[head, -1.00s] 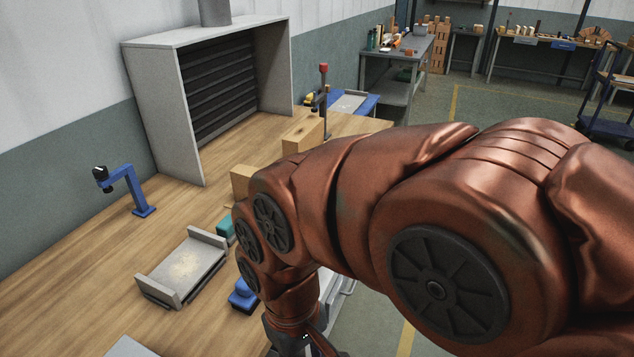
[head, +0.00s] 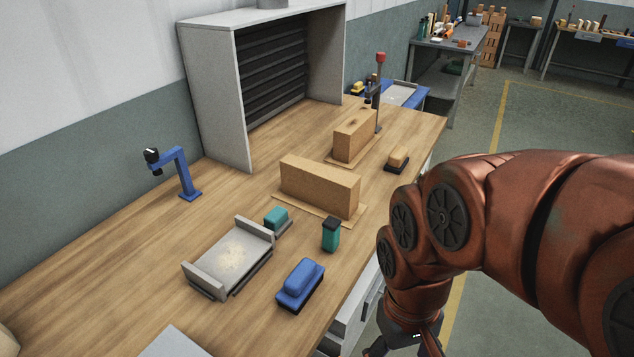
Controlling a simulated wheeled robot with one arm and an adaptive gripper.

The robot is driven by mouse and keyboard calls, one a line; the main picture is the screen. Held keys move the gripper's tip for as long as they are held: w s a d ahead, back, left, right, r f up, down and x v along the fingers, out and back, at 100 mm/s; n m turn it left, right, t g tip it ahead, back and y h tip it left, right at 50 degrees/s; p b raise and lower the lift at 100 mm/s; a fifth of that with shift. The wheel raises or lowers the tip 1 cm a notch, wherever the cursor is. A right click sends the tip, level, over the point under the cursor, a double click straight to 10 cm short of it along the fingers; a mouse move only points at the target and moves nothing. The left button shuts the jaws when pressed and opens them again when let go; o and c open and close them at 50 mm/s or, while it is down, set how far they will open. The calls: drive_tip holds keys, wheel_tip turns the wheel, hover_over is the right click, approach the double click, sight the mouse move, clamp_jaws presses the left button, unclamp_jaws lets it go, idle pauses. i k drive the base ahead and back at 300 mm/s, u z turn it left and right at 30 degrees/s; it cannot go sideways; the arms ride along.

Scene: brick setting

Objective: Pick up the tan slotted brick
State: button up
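Two large tan bricks stand on the wooden bench in the head view. The nearer, longer tan brick (head: 320,187) lies on a thin tan board, and no slot is clear on it. The farther tan brick (head: 353,138) stands on a similar board and has dark marks on its top that may be slots. My gripper (head: 404,350) is at the bottom edge, beside the bench's front side and nearer than both bricks. Its fingertips are cut off by the frame, so its opening is hidden.
A grey tray-like fixture (head: 230,262), a blue block (head: 300,284), a teal upright piece (head: 331,235) and a small teal block (head: 276,217) are nearby. A tan-topped brush (head: 398,158) lies right of the farther brick. A grey cabinet (head: 208,95) stands behind. The bench's left side is fairly clear.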

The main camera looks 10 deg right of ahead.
sight(335, 192)
drive_tip(key=u, duration=0.05)
drive_tip(key=k, duration=0.45)
drive_tip(key=z, duration=0.85)
drive_tip(key=i, duration=0.85)
drive_tip(key=u, duration=2.35)
